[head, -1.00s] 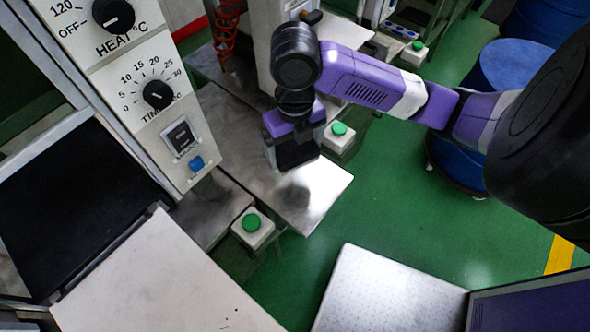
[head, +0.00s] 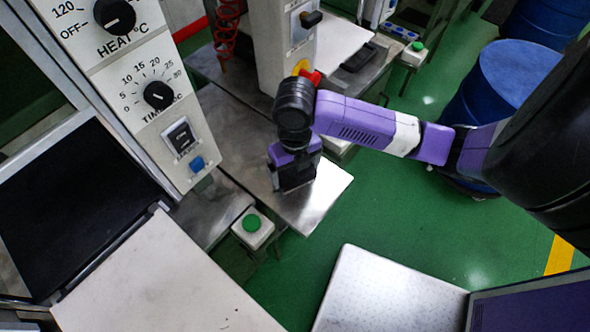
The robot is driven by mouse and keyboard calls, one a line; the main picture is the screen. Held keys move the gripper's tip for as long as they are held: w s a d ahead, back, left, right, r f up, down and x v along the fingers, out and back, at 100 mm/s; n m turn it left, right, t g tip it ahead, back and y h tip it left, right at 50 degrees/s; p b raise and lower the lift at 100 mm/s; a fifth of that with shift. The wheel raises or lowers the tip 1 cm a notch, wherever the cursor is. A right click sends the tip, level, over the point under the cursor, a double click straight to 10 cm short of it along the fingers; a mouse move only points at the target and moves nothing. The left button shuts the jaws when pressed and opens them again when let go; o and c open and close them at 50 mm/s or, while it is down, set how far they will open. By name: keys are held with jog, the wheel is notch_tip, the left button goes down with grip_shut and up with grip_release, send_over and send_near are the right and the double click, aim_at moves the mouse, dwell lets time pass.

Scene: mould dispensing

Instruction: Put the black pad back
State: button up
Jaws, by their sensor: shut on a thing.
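My gripper (head: 291,186) points down over the shiny metal table (head: 325,190) in the middle of the head view. It is shut on a dark thing that looks like the black pad (head: 296,177), right under the purple wrist. The pad blends with the dark fingers, so its outline and tilt are hard to tell. I cannot tell whether it touches the table. A large black flat panel (head: 75,215) lies in the machine frame at the left.
A control panel (head: 150,60) with dials stands at the left. A green button box (head: 252,227) sits by the table's front edge. A pale plate (head: 165,280) and a speckled white board (head: 385,295) lie in front. Blue drums (head: 515,75) stand at the back right.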

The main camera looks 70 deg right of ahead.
aim_at(296, 171)
jog(key=shift+f, duration=0.2)
jog(key=o, duration=1)
jog(key=shift+o, duration=0.2)
jog(key=shift+r, duration=0.1)
notch_tip(296, 171, up, 12)
jog(key=shift+r, duration=0.15)
jog(key=shift+s, duration=0.15)
